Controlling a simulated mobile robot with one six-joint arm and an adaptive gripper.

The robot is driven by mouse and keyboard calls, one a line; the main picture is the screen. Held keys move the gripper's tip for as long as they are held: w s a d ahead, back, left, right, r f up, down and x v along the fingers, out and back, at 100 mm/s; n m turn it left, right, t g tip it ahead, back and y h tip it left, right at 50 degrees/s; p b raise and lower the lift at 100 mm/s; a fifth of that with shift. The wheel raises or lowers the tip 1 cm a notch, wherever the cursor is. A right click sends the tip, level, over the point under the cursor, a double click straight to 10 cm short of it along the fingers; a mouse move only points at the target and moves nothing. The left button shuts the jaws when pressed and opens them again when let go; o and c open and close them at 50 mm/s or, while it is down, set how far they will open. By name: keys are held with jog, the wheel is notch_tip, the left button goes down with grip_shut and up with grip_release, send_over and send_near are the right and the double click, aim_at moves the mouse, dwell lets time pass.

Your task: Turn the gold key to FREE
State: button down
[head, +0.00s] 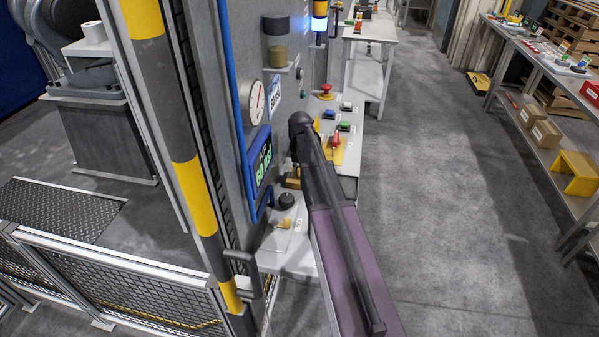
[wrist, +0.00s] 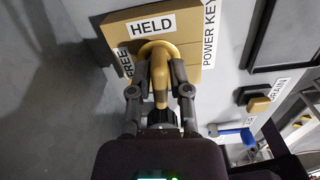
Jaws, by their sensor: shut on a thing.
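In the wrist view the gold key (wrist: 159,80) stands in a round gold collar on a tan plate (wrist: 188,54). The label HELD (wrist: 152,26) is above it, FREE (wrist: 125,62) to its left and POWER KEY (wrist: 209,35) to its right. The key's grip lies in line with HELD, not turned over to FREE. My gripper (wrist: 158,92) is shut on the key, one finger on each side. In the head view my arm covers the gripper and the key cannot be made out clearly.
A black and yellow DRAIN control (wrist: 258,104) and a blue handle (wrist: 235,134) are near the key. The panel carries a gauge (head: 257,102), a blue-framed display (head: 262,164) and a red mushroom button (head: 326,90). A mesh fence (head: 130,280) stands at lower left. The floor at right is open.

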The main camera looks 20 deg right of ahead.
jog(key=shift+c, duration=2.4)
grip_release()
